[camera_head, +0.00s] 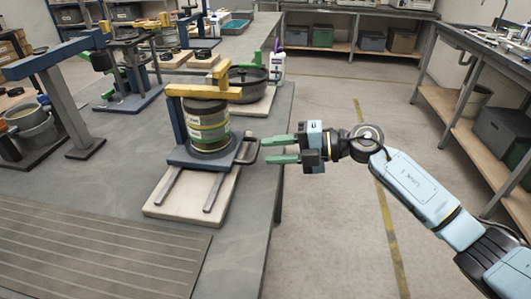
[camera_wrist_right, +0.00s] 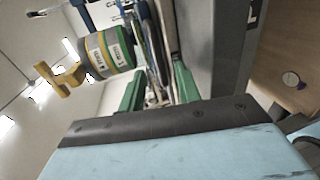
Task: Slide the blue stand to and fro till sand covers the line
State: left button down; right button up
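The blue stand (camera_head: 183,159) sits on two grey rails over a pale base board (camera_head: 160,207) near the table's right edge. It carries a banded jar (camera_head: 208,126) under a yellow top bar (camera_head: 205,92). A dark loop handle (camera_head: 247,150) sticks out from its right side. My right gripper (camera_head: 266,150) is open, its green fingers pointing left at the handle, one on each side of its level, close to it. In the wrist view the jar (camera_wrist_right: 105,52) shows beyond my open green fingers (camera_wrist_right: 157,88). I cannot make out the sand or the line. My left gripper is not in view.
A dark round pot (camera_head: 247,80) and a white bottle (camera_head: 277,66) stand behind the stand. More blue-and-yellow frames (camera_head: 135,65) fill the table's left side. A ribbed grey mat (camera_head: 90,250) lies in front. Open floor lies right of the table.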

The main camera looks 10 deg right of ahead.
jog(key=shift+x, duration=1.3)
grip_shut()
